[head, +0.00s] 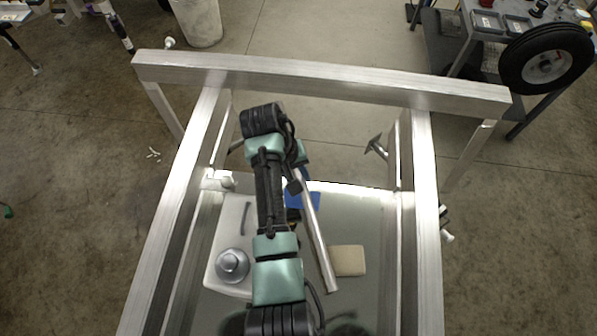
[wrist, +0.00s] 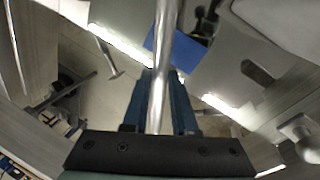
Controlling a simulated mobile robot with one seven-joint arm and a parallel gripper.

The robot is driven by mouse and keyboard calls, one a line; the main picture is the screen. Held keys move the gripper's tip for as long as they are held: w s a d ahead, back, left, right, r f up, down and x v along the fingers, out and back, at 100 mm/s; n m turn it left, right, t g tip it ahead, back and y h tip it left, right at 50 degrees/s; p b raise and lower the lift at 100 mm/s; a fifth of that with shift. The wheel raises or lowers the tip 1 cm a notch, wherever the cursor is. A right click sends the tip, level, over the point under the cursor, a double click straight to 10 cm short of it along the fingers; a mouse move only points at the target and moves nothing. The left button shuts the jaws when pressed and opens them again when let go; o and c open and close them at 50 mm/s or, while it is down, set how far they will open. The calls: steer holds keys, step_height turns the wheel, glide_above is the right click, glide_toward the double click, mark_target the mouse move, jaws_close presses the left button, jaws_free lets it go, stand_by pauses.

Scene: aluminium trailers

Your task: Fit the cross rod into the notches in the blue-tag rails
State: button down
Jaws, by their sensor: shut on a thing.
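The cross rod (head: 318,238) is a plain silvery bar, held slanting between the two long aluminium rails, clear of both. My gripper (wrist: 162,100) is shut on the rod (wrist: 166,45), which runs between its dark blue fingers in the wrist view. In the head view my arm partly hides the gripper and the rod's upper end. The left rail (head: 178,215) and right rail (head: 425,210) run toward the front beneath a cross beam. I cannot make out notches or clear blue tags on the rails.
A blue patch (head: 306,201), a tan block (head: 347,261) and a grey round knob-like part (head: 232,265) lie on the pale surface between the rails. The cross beam (head: 320,80) closes the far end. A cart with a black wheel (head: 545,60) stands at far right.

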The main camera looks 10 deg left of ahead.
steer(key=shift+f, duration=0.1)
steer(key=shift+f+b, duration=0.3)
steer(key=shift+f, duration=0.1)
steer(key=shift+f, duration=0.1)
steer(key=c, duration=0.7)
jaws_free()
